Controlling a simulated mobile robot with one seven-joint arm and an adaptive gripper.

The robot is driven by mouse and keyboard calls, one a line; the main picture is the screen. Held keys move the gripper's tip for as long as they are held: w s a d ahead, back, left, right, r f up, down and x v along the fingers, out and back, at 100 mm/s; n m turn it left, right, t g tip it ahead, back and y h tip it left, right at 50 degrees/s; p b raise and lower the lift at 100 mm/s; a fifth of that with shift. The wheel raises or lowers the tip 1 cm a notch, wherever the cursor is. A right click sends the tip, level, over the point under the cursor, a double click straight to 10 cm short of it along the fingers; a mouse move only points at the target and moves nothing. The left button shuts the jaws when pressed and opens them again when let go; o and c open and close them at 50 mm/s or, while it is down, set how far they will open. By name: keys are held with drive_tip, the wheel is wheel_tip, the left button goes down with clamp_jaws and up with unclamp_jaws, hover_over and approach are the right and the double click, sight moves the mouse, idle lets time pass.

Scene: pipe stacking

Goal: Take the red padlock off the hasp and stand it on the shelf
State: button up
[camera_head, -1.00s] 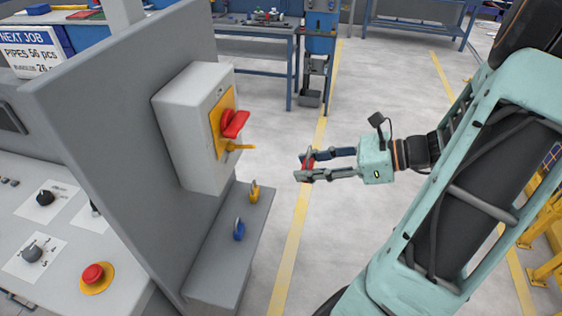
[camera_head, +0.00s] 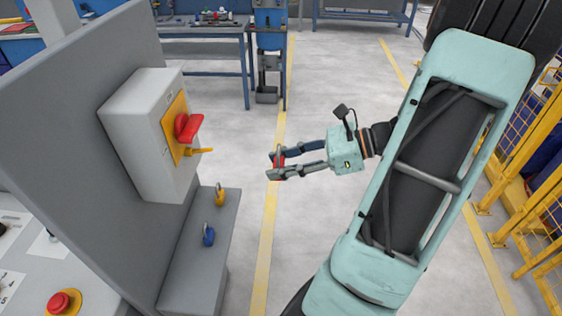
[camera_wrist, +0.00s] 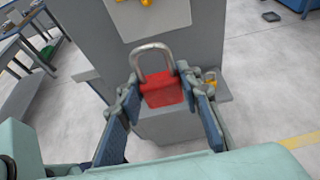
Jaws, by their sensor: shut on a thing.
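My gripper (camera_head: 277,166) is shut on the red padlock (camera_wrist: 162,92), holding it in the air to the right of the switch box and shelf in the head view. In the wrist view the padlock's red body is between the fingertips, its silver shackle pointing up. In the head view only a little red of the padlock (camera_head: 280,159) shows between the fingers. The yellow hasp (camera_head: 200,151) sticks out below the red switch handle, with no padlock on it. The grey shelf (camera_head: 188,283) is below the box, apart from my gripper.
A blue padlock (camera_head: 208,236) and a yellow padlock (camera_head: 219,196) stand on the shelf. The grey switch box (camera_head: 140,140) juts from the upright panel (camera_head: 60,130) above it. A yellow fence (camera_head: 530,190) is at the right. Open floor lies around my gripper.

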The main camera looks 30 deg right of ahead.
drive_tip(key=shift+d, duration=0.1)
drive_tip(key=s+d+p, duration=0.2)
drive_tip(key=s+d, duration=0.2)
drive_tip(key=d, duration=0.2)
drive_tip(key=shift+s, duration=0.2)
idle(0.9)
drive_tip(key=shift+a, duration=0.1)
idle(0.4)
